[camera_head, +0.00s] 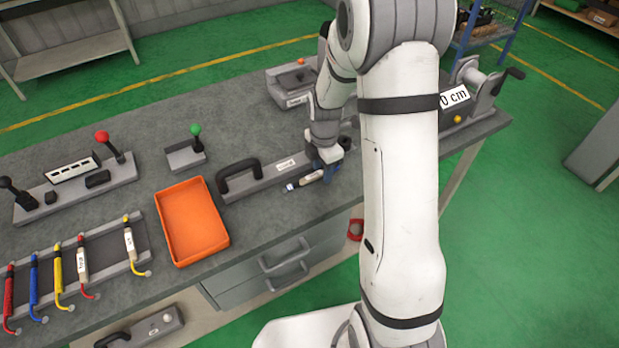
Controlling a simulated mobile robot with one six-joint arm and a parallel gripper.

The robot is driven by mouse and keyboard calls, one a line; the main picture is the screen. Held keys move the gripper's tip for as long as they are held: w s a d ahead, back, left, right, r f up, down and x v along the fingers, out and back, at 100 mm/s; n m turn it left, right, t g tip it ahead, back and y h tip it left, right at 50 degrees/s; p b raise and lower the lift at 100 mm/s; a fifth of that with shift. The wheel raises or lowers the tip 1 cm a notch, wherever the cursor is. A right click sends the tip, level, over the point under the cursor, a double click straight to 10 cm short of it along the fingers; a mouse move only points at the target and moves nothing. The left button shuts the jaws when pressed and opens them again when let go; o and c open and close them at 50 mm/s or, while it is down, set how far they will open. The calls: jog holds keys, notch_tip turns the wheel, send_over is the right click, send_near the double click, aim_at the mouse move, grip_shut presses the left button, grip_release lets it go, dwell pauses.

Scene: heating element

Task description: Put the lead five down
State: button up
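A lead with a white body and a blue end (304,180) is at my gripper (328,172), near the front edge of the bench. My gripper looks shut on it; the fingers are small and partly hidden. The lead lies roughly level, its blue end to the left. I cannot read its number. A lead rack (110,228) at the left front holds a red, a blue and a yellow lead, a white-and-red one (82,262) and a white-and-yellow one (129,240). A wider gap shows between the last two.
An empty orange tray (193,222) sits between the rack and my gripper. A grey block with a black handle (240,180) is just left of my gripper. Lever boxes with red (102,136) and green (195,130) knobs stand behind. My arm hides part of the bench's right side.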

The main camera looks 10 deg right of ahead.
grip_shut()
dwell(0.3)
